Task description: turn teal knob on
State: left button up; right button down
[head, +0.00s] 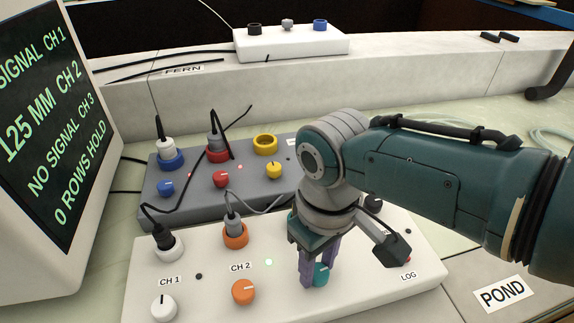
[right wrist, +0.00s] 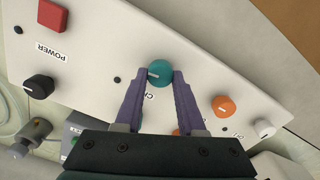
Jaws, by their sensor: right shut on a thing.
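The teal knob (head: 321,274) stands on the white channel box (head: 355,293), right of the orange knob (head: 243,292). My right gripper (head: 316,272) reaches down over the box, with its purple fingers on either side of the teal knob. In the right wrist view the teal knob (right wrist: 160,73) sits between the fingertips of the right gripper (right wrist: 160,75), which is shut on it. Its pale pointer line points to the left there. The small lamp (right wrist: 117,80) beside it is dark. The knob's label is partly hidden by a finger. My left gripper is out of view.
A white knob (head: 162,307) and a lit CH 2 lamp (head: 268,262) share the box. Cabled plugs stand behind, including an orange one (head: 235,236). A grey box (head: 190,208) lies further back, the monitor (head: 50,120) at left. A red power button (right wrist: 53,16) is near the box's end.

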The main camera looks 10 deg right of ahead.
aim_at(317, 269)
jog(key=shift+m, duration=0.8)
jog(key=c, duration=0.5)
grip_release()
notch_tip(317, 269, up, 10)
jog(key=p, duration=0.6)
